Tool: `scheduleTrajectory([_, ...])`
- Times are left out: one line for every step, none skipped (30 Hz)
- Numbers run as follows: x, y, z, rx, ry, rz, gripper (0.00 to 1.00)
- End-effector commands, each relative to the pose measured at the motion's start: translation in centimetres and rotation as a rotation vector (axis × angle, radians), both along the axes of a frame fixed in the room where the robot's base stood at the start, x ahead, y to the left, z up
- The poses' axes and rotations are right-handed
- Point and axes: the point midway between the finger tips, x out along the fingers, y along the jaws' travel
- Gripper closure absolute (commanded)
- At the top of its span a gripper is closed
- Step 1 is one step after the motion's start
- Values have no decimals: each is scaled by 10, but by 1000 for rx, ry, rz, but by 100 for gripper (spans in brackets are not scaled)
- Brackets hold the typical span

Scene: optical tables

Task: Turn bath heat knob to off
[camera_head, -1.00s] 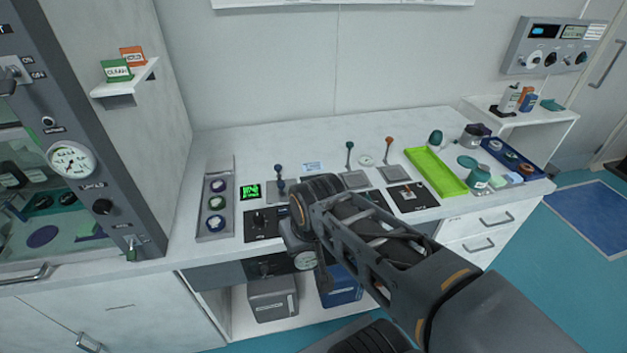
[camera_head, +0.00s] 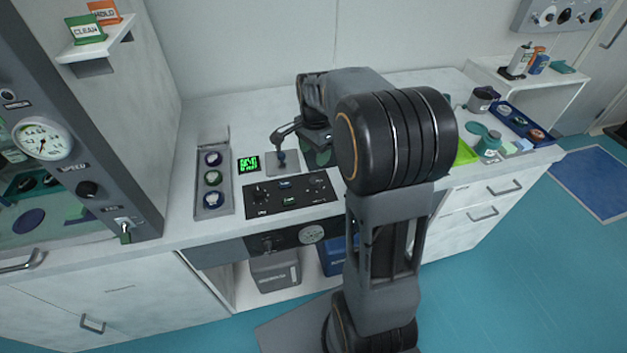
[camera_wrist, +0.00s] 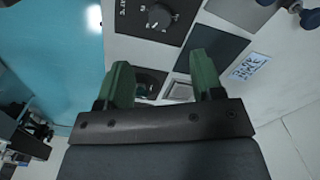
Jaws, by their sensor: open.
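In the wrist view, a round dark knob (camera_wrist: 158,17) with a pale pointer sits on a dark panel with white lettering at the top; I cannot read enough to tell whether it is the bath heat knob. My gripper (camera_wrist: 162,70) shows its two green fingers spread apart with nothing between them, apart from that knob. Another dark panel (camera_wrist: 153,78) is partly hidden behind the fingers. In the head view, a black control panel (camera_head: 290,197) with small knobs lies on the bench top. My arm hides most of the gripper there.
A knob (camera_head: 268,243) and dial (camera_head: 312,235) are on the bench front. The blue-edged tray (camera_head: 518,124) is far right.

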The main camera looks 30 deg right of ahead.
Motion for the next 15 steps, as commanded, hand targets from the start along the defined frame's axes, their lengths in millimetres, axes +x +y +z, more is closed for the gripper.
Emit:
scheduleTrajectory([-1,1,-10,1,4,1,39])
scheduleTrajectory([-1,1,-16,1,4,2,39])
scheduleTrajectory([-1,1,-24,1,4,3,39])
scheduleTrajectory([-1,1,-30,1,7,3,39])
scheduleTrajectory([-1,1,-36,1,4,3,39])
scheduleTrajectory([-1,1,-44,1,4,4,39])
scheduleTrajectory([-1,1,-50,2,6,4,39])
scheduleTrajectory([-1,1,-55,1,4,4,39])
scheduleTrajectory([-1,2,-62,1,4,5,39])
scheduleTrajectory([-1,1,-68,1,3,5,39])
scheduleTrajectory([-1,1,-73,1,4,5,39])
scheduleTrajectory([-1,2,-79,1,3,5,39])
scheduleTrajectory([-1,2,-83,1,3,5,39])
scheduleTrajectory([-1,2,-87,1,3,6,39])
scheduleTrajectory([-1,2,-92,0,2,6,39])
